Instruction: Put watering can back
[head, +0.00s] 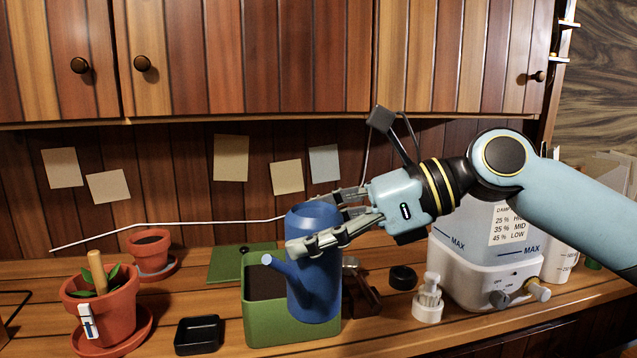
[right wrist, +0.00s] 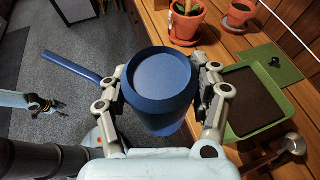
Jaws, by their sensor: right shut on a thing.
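The blue watering can (head: 315,275) is held upright in my right gripper (head: 308,222). The two fingers are shut around the sides of its upper body. In the head view the can overlaps the front of the green planter box (head: 262,325). In the right wrist view the can (right wrist: 160,90) fills the space between the fingers (right wrist: 165,75), its spout (right wrist: 72,68) points left, and the planter (right wrist: 275,125) lies to its right. A small dark gripper (right wrist: 46,104), seemingly my left one, shows at the left there; its jaws are too small to read.
A potted plant (head: 105,305) on a saucer, a smaller pot (head: 150,252) and a black tray (head: 199,334) stand left on the wooden counter. A white humidifier-like tank (head: 480,260) and a small white bottle (head: 428,300) stand right. Wall cabinets (head: 290,60) hang above.

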